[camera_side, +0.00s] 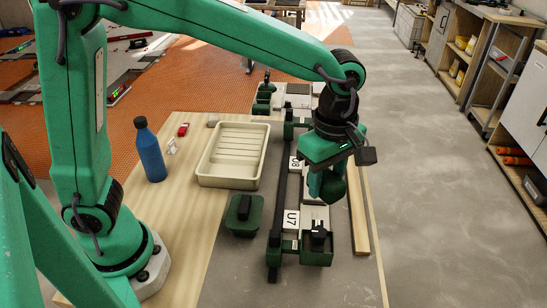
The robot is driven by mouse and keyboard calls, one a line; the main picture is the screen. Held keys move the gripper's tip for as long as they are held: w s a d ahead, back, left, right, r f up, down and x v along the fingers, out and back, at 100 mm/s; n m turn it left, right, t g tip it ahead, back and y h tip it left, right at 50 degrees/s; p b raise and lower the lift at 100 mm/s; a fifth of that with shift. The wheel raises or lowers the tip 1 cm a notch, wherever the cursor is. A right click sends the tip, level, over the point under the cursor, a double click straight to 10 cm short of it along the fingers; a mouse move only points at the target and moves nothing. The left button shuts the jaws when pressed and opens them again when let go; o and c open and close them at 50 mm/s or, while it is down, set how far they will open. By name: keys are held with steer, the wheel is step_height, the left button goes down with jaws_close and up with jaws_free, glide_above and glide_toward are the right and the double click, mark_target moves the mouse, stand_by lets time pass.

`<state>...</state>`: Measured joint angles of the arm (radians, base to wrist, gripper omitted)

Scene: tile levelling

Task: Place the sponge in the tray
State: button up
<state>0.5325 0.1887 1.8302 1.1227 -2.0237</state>
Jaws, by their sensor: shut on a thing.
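My gripper (328,186) is over the labelled pieces right of the tray, pointing down and apart from the tray. It is shut on a dark green rounded piece; its dark body hides most of the grip, and I cannot tell whether this piece is the sponge. A small greyish lump (213,120) lies by the tray's far left corner, too small to identify.
A blue bottle (150,152) stands left of the tray, with a small red item (183,129) behind it. A dark green block with a black top (243,214) sits in front of the tray. A dark rail (278,211) and green clamps (317,245) run below my gripper. A wooden strip (358,215) lies right.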

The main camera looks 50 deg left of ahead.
steer(key=w+a+n, duration=0.4)
steer(key=a+n, duration=0.1)
steer(key=a, duration=0.8)
steer(key=n, duration=0.5)
glide_above(237, 155)
step_height(237, 155, down, 12)
steer(key=shift+a+f, duration=0.1)
steer(key=shift+f, duration=1.95)
steer(key=shift+f, duration=0.45)
steer(key=o, duration=1)
steer(key=shift+c, duration=0.2)
